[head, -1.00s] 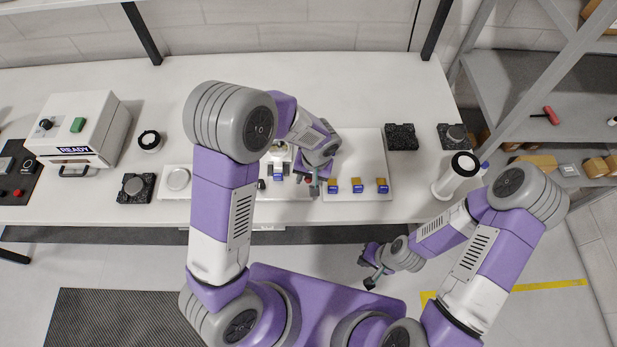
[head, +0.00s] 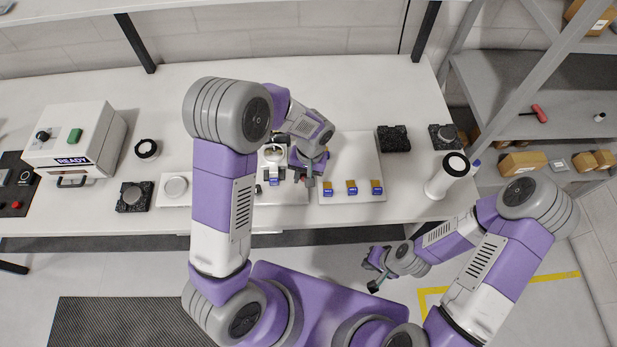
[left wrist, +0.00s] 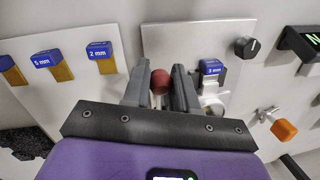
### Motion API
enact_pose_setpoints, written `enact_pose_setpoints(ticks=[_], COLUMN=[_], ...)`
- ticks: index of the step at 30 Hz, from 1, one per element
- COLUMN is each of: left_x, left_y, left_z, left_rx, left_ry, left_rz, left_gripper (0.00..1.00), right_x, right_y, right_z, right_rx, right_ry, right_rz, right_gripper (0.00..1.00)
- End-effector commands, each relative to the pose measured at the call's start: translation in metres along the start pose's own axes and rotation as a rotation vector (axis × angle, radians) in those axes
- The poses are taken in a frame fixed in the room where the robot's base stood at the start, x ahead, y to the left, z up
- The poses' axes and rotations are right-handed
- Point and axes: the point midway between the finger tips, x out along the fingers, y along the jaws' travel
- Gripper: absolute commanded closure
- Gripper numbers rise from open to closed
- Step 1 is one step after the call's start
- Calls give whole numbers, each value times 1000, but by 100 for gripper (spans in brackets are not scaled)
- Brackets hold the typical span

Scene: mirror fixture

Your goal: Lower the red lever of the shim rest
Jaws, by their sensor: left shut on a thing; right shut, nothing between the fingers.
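My left gripper (left wrist: 161,88) is shut on the round red knob of the shim rest's lever (left wrist: 160,80), which shows between the two grey fingers. The lever's lower part is hidden. The shim rest (left wrist: 213,98) is beside the fingers on a light plate, with a blue-topped 3 mm shim (left wrist: 212,67) at it. In the head view my left gripper (head: 304,181) is low over the plate, just right of the rest's blue-topped shim (head: 274,182); the red knob is not clear there. My right gripper (head: 374,285) is shut and empty, off the front of the table.
A black dial (left wrist: 247,47) and an orange knob (left wrist: 283,130) are near the rest.

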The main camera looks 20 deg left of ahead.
Motion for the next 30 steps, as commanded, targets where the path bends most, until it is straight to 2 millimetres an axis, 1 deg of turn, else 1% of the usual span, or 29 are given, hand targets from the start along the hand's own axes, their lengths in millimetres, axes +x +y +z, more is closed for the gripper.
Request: enact_pose_setpoints(ticks=[5, 6, 8, 9, 10, 17, 20, 23, 30], left_x=[-2, -2, -2, -2, -2, -1, -5, -18, -59], left_y=[0, 0, 0, 0, 0, 1, 1, 1, 1], left_z=[-2, -2, -2, -2, -2, -1, -2, -2, -2], left_rx=[0, 1, 2, 2, 2, 2, 1, 0, 1], left_ry=[7, 7, 7, 7, 6, 4, 6, 9, 8], left_rz=[0, -1, -1, -1, -1, -1, -1, 1, 1], left_gripper=[100, 67, 58, 52, 50, 50, 50, 50, 50], right_x=[0, 0, 0, 0, 0, 0, 0, 0, -1], right_y=[0, 0, 0, 0, 0, 0, 0, 0, 0], right_z=[0, 0, 0, 0, 0, 0, 0, 0, 0], right_rx=[0, 0, 0, 0, 0, 0, 0, 0, 0], right_ry=[0, 0, 0, 0, 0, 0, 0, 0, 0], right_rz=[0, 0, 0, 0, 0, 0, 0, 0, 0], right_gripper=[100, 100, 100, 100, 100, 100, 100, 100, 100])
